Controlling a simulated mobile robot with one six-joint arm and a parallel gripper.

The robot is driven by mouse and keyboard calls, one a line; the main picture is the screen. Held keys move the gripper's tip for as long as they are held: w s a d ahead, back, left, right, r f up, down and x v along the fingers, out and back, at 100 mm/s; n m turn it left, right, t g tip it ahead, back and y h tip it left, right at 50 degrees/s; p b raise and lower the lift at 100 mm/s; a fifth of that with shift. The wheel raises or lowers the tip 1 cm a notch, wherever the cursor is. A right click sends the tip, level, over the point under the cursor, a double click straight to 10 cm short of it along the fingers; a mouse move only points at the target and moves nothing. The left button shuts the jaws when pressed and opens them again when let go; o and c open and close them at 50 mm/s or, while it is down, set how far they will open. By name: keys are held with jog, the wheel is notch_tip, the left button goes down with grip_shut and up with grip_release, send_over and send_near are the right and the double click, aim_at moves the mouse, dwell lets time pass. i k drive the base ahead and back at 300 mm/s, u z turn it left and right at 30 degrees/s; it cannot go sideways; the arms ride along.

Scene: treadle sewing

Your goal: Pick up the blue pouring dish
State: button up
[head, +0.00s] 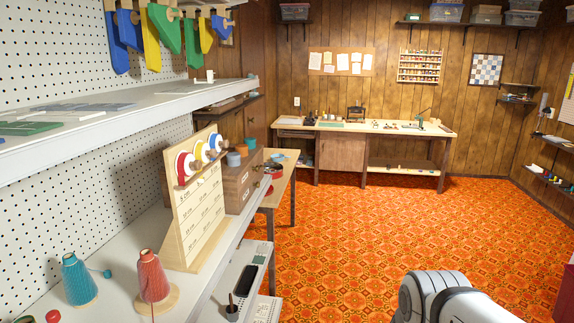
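A small blue dish (278,157) sits on the wooden side table, beyond the brown drawer box and partly hidden by things near it. It is too small to make out a pouring lip. A grey-blue round pot (234,159) stands on top of the drawer box. Only a grey and white link of my arm shows at the bottom right; my gripper is out of view.
A white shelf unit (150,97) fills the left side, holding thread cones (150,277) and a wooden ribbon rack (193,220). The wooden side table (287,183) stands behind it. Orange carpet (360,235) is open to the right. A workbench (340,145) lines the back wall.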

aim_at(276, 160)
jog(key=z, duration=0.25)
jog(key=i, duration=1.4)
jog(key=z, duration=0.3)
jog(key=i, duration=1.55)
jog(key=u, duration=0.3)
jog(key=i, duration=1.55)
jog(key=u, duration=1.1)
jog(key=i, duration=1.45)
jog(key=u, duration=0.65)
jog(key=k, duration=0.85)
jog(key=u, duration=0.05)
